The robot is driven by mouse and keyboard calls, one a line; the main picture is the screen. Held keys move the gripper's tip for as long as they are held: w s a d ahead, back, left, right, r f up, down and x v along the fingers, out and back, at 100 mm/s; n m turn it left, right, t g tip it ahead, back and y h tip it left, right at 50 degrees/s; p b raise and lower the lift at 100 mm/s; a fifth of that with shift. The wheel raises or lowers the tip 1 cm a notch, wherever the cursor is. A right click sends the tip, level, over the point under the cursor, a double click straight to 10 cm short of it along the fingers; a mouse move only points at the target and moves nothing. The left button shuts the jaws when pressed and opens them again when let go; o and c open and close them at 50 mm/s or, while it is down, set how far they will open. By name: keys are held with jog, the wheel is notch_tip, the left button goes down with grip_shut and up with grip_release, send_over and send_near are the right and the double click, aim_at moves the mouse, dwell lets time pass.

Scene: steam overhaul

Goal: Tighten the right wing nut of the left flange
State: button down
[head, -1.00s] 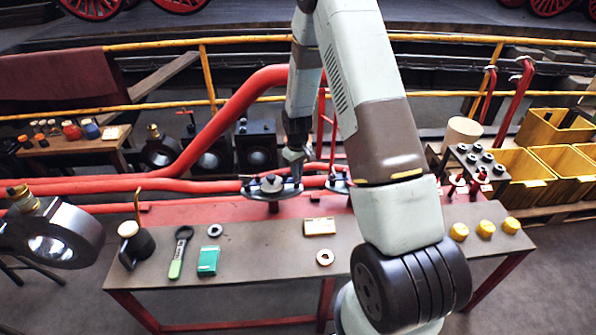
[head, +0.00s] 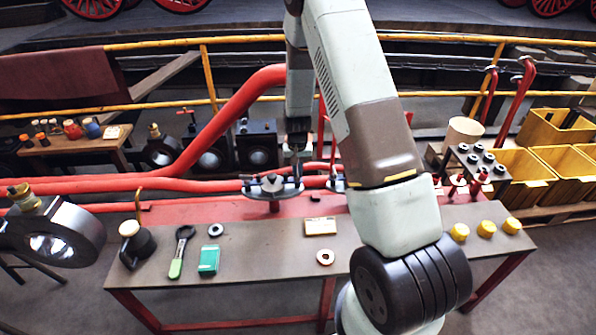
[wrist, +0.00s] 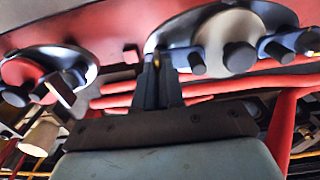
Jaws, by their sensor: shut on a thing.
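The left flange (head: 270,189) is a round dark plate with a pale centre on a red stand at the bench's back edge. It also shows in the wrist view (wrist: 225,32), seen close, with dark studs on its face. My gripper (head: 297,172) points down at the flange's right side. In the wrist view my gripper (wrist: 158,62) has its two dark fingers close together at the flange's rim, shut on the right wing nut, which the fingers mostly hide. The left wing nut (head: 247,182) stands at the flange's other side.
A second flange (head: 338,184) stands close to the right, partly behind my arm; it shows in the wrist view (wrist: 40,78). Red pipes (head: 190,185) run behind. On the bench (head: 270,262) lie a green box (head: 208,260), a green-handled tool (head: 179,252) and yellow caps (head: 486,229).

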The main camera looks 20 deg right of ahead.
dwell(0.4)
jog(key=c, duration=1.2)
grip_release()
jog(key=shift+c, duration=0.2)
jog(key=shift+r, duration=0.1)
notch_tip(320, 180, up, 14)
jog(key=shift+f, duration=0.2)
